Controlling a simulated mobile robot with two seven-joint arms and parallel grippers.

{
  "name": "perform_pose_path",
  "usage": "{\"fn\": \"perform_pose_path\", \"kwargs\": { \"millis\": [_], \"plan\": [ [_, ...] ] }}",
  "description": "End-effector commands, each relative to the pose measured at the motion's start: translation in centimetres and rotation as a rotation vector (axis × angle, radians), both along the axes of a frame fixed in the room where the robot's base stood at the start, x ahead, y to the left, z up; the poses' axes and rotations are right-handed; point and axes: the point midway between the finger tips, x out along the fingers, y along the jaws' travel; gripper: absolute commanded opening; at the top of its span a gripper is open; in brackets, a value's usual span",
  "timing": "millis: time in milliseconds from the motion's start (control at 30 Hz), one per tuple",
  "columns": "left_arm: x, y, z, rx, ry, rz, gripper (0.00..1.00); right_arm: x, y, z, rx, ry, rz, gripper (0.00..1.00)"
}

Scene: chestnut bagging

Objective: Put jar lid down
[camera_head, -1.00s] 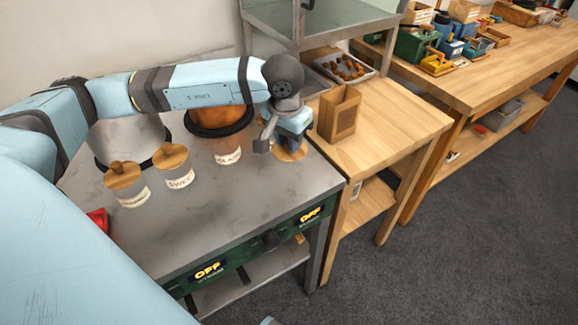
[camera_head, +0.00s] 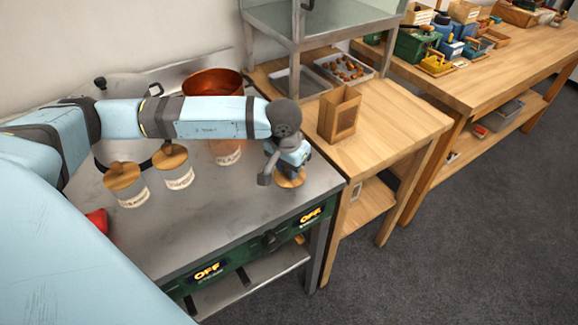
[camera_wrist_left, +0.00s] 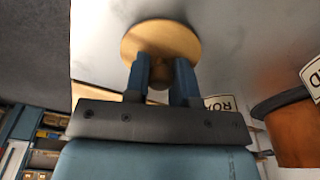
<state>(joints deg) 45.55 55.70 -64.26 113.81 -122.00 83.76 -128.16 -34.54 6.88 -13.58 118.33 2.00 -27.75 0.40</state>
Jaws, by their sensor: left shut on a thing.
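My left gripper (camera_head: 284,172) is shut on the knob of a round wooden jar lid (camera_head: 291,180), low at the right end of the grey metal counter (camera_head: 235,205). In the left wrist view the lid (camera_wrist_left: 160,36) shows as a disc beyond the blue fingers of the left gripper (camera_wrist_left: 161,75), with the knob between them. I cannot tell whether the lid touches the counter. A glass jar without a lid (camera_head: 227,153) stands left of the gripper, partly hidden by my arm. My right gripper is not in view.
Two jars with wooden lids (camera_head: 126,187) (camera_head: 173,168) stand further left on the counter. A copper pot (camera_head: 212,82) is behind my arm. A wooden box (camera_head: 339,114) stands on the side table to the right. The counter's front is clear.

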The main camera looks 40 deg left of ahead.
Motion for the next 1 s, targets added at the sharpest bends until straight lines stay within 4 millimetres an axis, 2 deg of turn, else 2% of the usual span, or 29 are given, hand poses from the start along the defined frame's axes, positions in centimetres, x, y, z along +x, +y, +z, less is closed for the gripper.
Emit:
{"fn": "perform_pose_path", "kwargs": {
  "millis": [33,67,100,167,367,533,1000],
  "plan": [
    [0.0,0.0,-0.4,0.0,0.0,0.0,0.01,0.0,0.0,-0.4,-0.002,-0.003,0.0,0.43],
    [0.0,0.0,-0.3,0.0,0.0,0.0,0.28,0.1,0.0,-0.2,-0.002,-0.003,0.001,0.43],
    [0.0,0.0,-0.2,0.0,0.0,0.0,0.38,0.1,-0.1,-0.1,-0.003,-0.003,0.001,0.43],
    [0.0,0.0,-0.2,0.0,0.001,0.0,0.49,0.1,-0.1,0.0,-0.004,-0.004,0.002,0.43],
    [0.0,0.0,-0.2,0.0,0.001,0.0,0.49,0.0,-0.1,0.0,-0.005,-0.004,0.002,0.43],
    [0.0,0.0,0.8,-0.001,-0.001,0.0,0.49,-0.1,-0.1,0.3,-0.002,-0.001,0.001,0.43],
    [-1.2,0.0,10.0,0.0,-0.003,0.0,0.49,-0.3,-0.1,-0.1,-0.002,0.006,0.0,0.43]
  ]
}}
